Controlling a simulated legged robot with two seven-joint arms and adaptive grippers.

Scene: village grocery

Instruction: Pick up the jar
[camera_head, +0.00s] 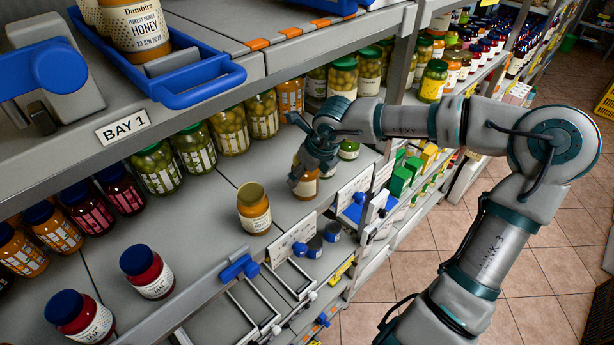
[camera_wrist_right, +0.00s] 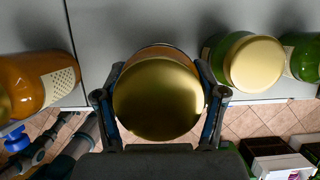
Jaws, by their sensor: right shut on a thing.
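My right gripper (camera_head: 312,160) reaches in over the grey shelf from the right. It is shut on a jar (camera_head: 306,186) with amber contents and a pale label, which looks upright at the shelf's front part. In the right wrist view the jar's round gold lid (camera_wrist_right: 158,98) lies between the two fingers of the gripper (camera_wrist_right: 160,104), one on each side. I cannot tell whether the jar's base touches the shelf. My left gripper is not in view.
A similar amber jar (camera_head: 254,208) stands free to the left, also at the left in the wrist view (camera_wrist_right: 38,85). A green jar (camera_wrist_right: 257,63) stands close on the right. Rows of jars (camera_head: 160,168) fill the back. An upper shelf with a blue tray (camera_head: 205,85) overhangs.

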